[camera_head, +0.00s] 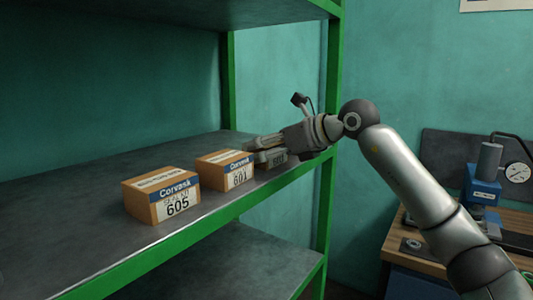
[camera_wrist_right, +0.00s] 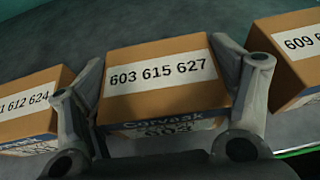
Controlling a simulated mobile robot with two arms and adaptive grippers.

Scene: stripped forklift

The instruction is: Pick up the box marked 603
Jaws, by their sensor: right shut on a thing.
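The box marked 603 (camera_wrist_right: 150,78) is brown cardboard with a white label reading "603 615 627" on top in the right wrist view. Its blue-and-white front label shows at the lower edge. My right gripper (camera_wrist_right: 165,105) has one finger on each side of this box and is shut on it. In the head view the right gripper (camera_head: 268,152) reaches over the shelf from the right. It hides most of the box there, with only part of the label (camera_head: 279,160) showing. My left gripper is not in view.
A box marked 605 (camera_head: 153,192) and one marked 601 (camera_head: 222,168) stand to the left on the grey shelf (camera_head: 85,228). A box starting 609 (camera_wrist_right: 290,55) is close on the right. Green posts (camera_head: 330,105) frame the shelf. A workbench (camera_head: 430,245) stands at right.

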